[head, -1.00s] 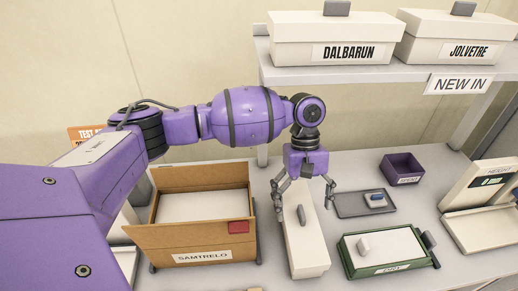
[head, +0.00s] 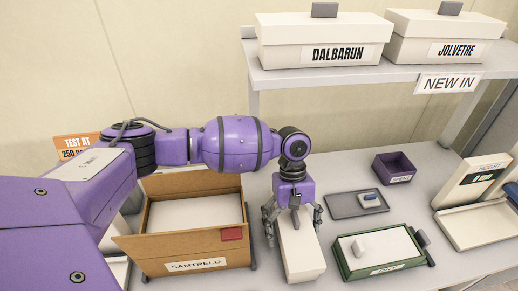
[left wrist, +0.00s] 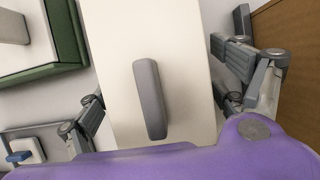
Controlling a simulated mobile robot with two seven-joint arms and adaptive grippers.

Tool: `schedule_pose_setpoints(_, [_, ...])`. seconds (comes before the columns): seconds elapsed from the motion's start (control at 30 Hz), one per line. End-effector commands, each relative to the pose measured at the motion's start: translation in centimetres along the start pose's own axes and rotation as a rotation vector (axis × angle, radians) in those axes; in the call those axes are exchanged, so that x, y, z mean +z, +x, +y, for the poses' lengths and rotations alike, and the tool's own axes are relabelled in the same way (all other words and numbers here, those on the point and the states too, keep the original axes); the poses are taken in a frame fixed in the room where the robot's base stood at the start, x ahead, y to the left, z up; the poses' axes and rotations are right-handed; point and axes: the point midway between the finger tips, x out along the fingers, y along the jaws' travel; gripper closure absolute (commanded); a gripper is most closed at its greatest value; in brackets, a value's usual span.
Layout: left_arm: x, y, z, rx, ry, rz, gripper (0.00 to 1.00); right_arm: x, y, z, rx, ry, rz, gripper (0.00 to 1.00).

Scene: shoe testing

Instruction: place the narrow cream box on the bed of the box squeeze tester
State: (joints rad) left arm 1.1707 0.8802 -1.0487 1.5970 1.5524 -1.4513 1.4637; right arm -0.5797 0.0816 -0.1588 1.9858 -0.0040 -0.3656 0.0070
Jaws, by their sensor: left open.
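The narrow cream box (head: 301,256) stands on the table in the middle of the head view, its long side running away from me. Its grey handle (left wrist: 150,100) shows on the lid in the left wrist view. My left gripper (head: 293,229) is open above the box, with its fingers on both sides of it; I cannot tell whether they touch it. I cannot make out the box squeeze tester; an orange sign reading "TEST AT 250" (head: 78,146) stands at the left, and my left arm covers much of that area. My right gripper is not in view.
A brown SAMTRELO box (head: 197,267) stands close left of the cream box. A green-edged box (head: 345,262), a grey tray (head: 345,205) and a purple bin (head: 393,166) are to the right. A height gauge (head: 478,180) is at far right. A shelf (head: 370,73) holds two large boxes.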

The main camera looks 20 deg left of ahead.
Motion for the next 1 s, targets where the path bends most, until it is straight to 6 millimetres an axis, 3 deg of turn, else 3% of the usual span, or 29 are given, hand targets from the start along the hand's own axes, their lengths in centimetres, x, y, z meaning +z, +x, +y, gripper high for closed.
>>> schedule_pose_setpoints(0.1, [0.0,-0.2,0.1,0.002,0.001,0.002,0.12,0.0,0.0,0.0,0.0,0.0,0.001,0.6])
schedule_pose_setpoints(0.6, [0.0,-0.3,0.2,0.003,0.002,0.003,0.76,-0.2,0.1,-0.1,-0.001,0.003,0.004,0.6])
schedule_pose_setpoints(1.0, [0.4,-1.4,0.2,0.005,0.003,0.004,0.76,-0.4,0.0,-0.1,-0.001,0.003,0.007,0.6])
